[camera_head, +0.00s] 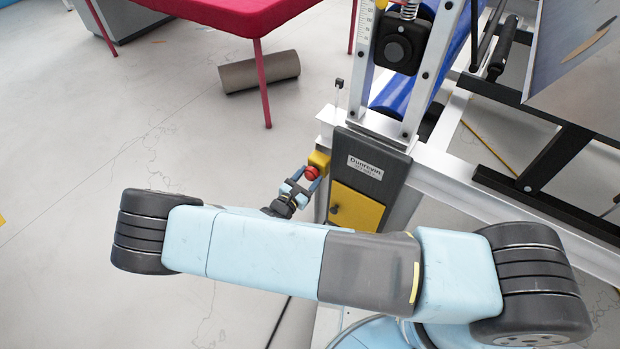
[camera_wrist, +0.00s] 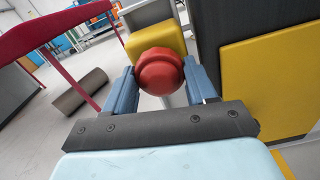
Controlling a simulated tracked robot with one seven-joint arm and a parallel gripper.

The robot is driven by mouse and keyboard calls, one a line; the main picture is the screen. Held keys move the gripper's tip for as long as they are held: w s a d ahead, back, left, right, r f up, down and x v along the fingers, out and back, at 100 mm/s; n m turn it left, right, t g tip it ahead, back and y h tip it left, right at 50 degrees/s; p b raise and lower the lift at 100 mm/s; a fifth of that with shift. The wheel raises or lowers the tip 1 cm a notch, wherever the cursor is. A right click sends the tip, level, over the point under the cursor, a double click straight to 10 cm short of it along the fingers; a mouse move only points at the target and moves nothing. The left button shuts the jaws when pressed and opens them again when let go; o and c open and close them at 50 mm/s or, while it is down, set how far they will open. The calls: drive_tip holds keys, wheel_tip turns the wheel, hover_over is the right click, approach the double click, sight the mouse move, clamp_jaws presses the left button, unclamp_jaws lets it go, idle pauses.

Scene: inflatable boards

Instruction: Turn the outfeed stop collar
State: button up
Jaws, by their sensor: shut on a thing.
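A red rounded stop button with its collar (camera_wrist: 160,72) sticks out of a yellow box (camera_wrist: 156,40) in the wrist view. In the head view the red button (camera_head: 312,173) and the yellow box (camera_head: 319,160) are small, at the left side of the machine's column. My gripper (camera_wrist: 162,84) has one blue finger on each side of the red button and is shut on it. In the head view my gripper (camera_head: 303,182) is at the button, with part of my wrist hidden behind my arm. The far side of the button and its base are hidden.
A dark machine column (camera_head: 368,160) with a yellow panel (camera_head: 355,208) stands right beside my gripper. A metal frame (camera_head: 465,190) runs to the right. A red table (camera_head: 245,14) and a grey-brown roll (camera_head: 259,72) are behind on the left.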

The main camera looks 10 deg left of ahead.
drive_tip(key=shift+d+m, duration=0.15)
drive_tip(key=shift+m, duration=1.15)
drive_tip(key=o, duration=1.1)
drive_tip(key=shift+c, duration=0.2)
drive_tip(key=shift+s+a, duration=0.35)
drive_tip(key=shift+s, duration=0.2)
drive_tip(key=v, duration=1.2)
drive_tip(key=shift+s, duration=0.3)
drive_tip(key=shift+a+f, duration=0.1)
